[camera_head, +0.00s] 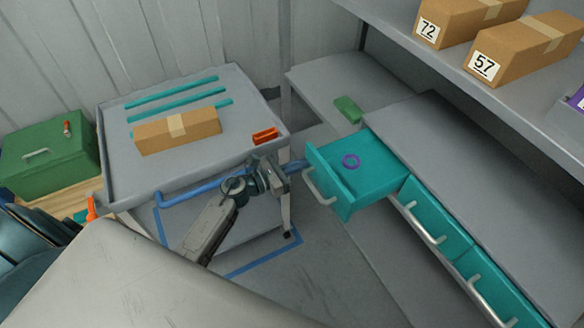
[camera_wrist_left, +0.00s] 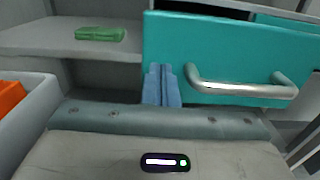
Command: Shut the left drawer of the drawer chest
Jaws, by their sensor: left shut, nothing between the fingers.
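The drawer chest (camera_head: 470,160) is grey with teal drawer fronts. My left gripper (camera_head: 303,165) is shut and empty, at the left edge of the drawer front. In the left wrist view its blue fingers (camera_wrist_left: 161,82) point at the front, left of the handle; I cannot tell whether they touch it. My right gripper is not in view.
A green block (camera_head: 348,109) lies on a low grey surface behind the drawer. Two more drawers (camera_head: 436,219) are closed. Boxes (camera_head: 500,55) stand on the upper shelf.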

